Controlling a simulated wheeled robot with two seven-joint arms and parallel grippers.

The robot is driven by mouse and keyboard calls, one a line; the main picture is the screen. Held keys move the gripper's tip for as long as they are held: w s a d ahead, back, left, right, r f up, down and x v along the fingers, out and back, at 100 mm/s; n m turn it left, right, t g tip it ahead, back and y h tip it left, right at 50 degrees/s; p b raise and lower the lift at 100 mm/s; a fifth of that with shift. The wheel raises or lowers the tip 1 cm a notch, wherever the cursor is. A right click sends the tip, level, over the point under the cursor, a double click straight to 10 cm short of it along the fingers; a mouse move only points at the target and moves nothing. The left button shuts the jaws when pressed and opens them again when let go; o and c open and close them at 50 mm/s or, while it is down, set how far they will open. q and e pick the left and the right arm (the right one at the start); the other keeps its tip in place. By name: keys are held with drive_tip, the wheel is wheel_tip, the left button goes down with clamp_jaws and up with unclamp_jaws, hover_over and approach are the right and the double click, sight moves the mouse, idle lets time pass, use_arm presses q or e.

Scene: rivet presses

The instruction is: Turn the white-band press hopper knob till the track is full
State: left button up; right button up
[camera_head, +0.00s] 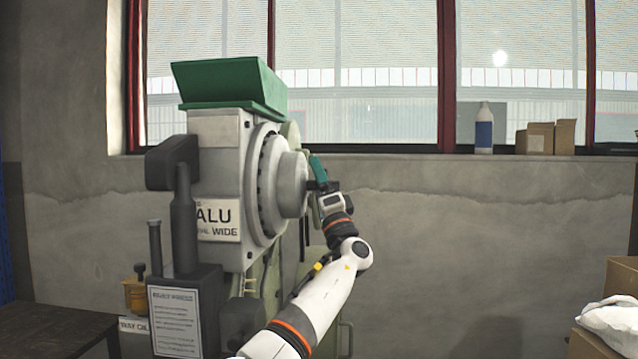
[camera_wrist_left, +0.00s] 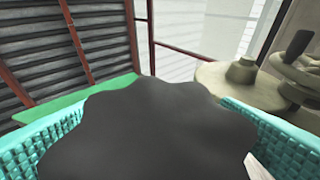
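A grey press (camera_head: 222,150) with a green hopper (camera_head: 230,85) on top stands left of centre in the head view. Its label (camera_head: 218,220) reads "ALU" and "WIDE"; I cannot make out a white band or the track. A round grey drum (camera_head: 291,184) sticks out on its right side. My left gripper (camera_head: 318,184) is at the drum's right end, its teal fingers partly hidden. In the left wrist view a black lobed knob (camera_wrist_left: 150,130) fills the space between the teal fingers, with no gap visible at either side. My right gripper is not in view.
A dark table (camera_head: 50,330) stands at lower left. Cardboard boxes (camera_head: 622,272) and a white bag (camera_head: 610,322) are at lower right. A bottle (camera_head: 484,128) and small boxes (camera_head: 546,137) sit on the window sill. The floor space right of my arm looks clear.

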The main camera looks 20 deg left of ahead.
use_arm(q)
drive_tip(key=shift+s+d+f+b, duration=0.25)
drive_tip(key=shift+f+b, duration=0.15)
drive_tip(key=shift+f, duration=0.05)
drive_tip(key=b+v, duration=0.4)
drive_tip(key=v, duration=0.7)
drive_tip(key=shift+w+r, duration=0.1)
drive_tip(key=shift+w, duration=0.05)
